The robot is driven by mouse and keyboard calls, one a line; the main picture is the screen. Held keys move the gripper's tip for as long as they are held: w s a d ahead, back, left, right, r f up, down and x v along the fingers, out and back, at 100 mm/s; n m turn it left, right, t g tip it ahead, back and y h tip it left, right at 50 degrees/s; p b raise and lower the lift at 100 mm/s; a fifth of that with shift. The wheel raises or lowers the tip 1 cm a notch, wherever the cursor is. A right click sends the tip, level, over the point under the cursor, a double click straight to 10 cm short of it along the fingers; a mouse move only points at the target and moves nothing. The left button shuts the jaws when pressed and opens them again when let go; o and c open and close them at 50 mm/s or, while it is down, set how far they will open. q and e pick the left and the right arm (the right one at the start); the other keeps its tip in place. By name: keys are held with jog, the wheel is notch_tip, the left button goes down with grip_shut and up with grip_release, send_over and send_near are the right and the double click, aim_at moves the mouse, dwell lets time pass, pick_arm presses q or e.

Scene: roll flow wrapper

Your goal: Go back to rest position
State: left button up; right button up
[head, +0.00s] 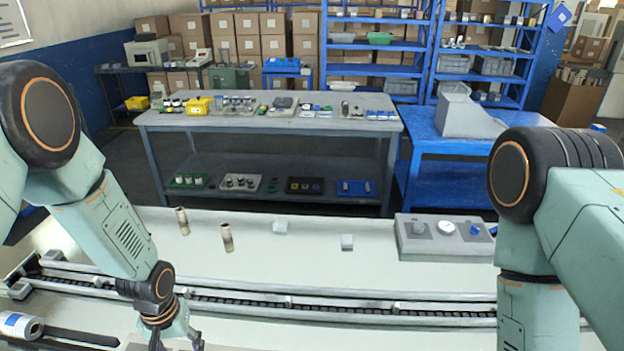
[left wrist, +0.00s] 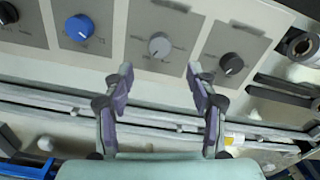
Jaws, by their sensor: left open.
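My left gripper (head: 176,345) hangs at the bottom left of the head view, over the near side of the machine's long rail. In the left wrist view its two fingers (left wrist: 159,72) are spread apart with nothing between them. Beyond the fingertips lies a grey panel (left wrist: 190,25) with black, blue and grey knobs. My right arm comes down at the right of the head view, and its gripper is out of the picture.
A chain track (head: 340,306) runs across the near bench. Two small brown cylinders (head: 227,238), two pale blocks (head: 347,242) and a grey control box (head: 445,238) stand behind it. A roll (head: 20,325) lies at the lower left. A loaded table (head: 270,120) stands farther back.

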pick_arm(q)
notch_tip(320, 180, down, 8)
jog(key=shift+s+f, duration=0.1)
jog(key=shift+f, duration=0.05)
jog(key=shift+f+m, duration=0.2)
jog(key=shift+m, duration=1.3)
jog(key=m+b, duration=0.1)
jog(key=m, duration=0.2)
jog(key=shift+m, duration=0.3)
jog(key=m+b, duration=0.1)
jog(key=m, duration=0.4)
jog(key=shift+r+m, duration=0.2)
jog(key=shift+m, duration=0.1)
jog(key=shift+r, duration=2.15)
